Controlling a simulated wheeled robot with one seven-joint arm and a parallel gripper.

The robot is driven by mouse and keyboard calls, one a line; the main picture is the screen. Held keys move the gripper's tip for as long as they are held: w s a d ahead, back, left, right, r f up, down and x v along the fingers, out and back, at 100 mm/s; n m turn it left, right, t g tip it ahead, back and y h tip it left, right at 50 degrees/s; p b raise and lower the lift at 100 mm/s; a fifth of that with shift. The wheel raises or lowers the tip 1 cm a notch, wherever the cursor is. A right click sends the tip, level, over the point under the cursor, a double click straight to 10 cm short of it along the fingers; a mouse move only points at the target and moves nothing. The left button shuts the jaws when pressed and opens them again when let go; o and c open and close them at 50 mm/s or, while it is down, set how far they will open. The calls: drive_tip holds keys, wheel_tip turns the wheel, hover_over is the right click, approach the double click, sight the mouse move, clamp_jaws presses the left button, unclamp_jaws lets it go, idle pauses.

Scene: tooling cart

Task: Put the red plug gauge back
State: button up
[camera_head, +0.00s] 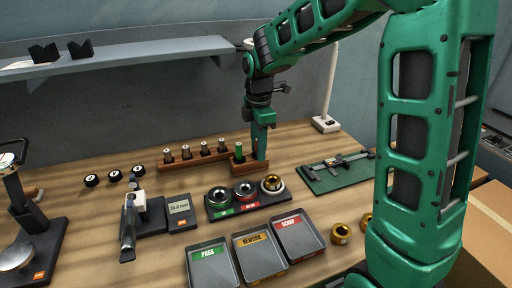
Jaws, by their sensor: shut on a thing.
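My gripper (263,142) points straight down at the right end of a small wooden stand (243,166). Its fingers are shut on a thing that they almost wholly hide. No red handle shows; from its place at the stand I take it for the red plug gauge. A green-marked plug gauge (238,151) stands upright in the stand, just left of the fingers. The fingertips are at the stand's height. I cannot tell whether the held gauge is seated in the stand or just above it.
A wooden rack with several pins (204,150) stands close on the left. A tray of ring gauges (245,206) lies in front, with PASS (213,277), REWORK (259,268) and SCRAP (300,248) trays nearer. A green caliper mat (336,181) lies right. A shelf (130,58) hangs behind.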

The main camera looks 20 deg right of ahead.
drive_tip(key=shift+s+f, duration=0.15)
drive_tip(key=shift+f, duration=0.25)
drive_tip(key=o, duration=1.1)
drive_tip(key=shift+f, duration=0.15)
drive_tip(key=shift+o, duration=0.2)
wheel_tip(320, 180, up, 14)
drive_tip(key=shift+f, duration=0.2)
drive_tip(key=s+d+f+m, duration=0.3)
drive_tip(key=s+d+m, duration=0.2)
drive_tip(key=s+m, duration=0.3)
drive_tip(key=s+d+f+m, duration=0.4)
drive_tip(key=s+d+m, duration=0.2)
drive_tip(key=s, duration=0.6)
drive_tip(key=s+d+f+m, duration=0.3)
drive_tip(key=s+d+m, duration=0.3)
drive_tip(key=s+m, duration=0.4)
drive_tip(key=shift+s+f, duration=0.25)
drive_tip(key=shift+s, duration=0.3)
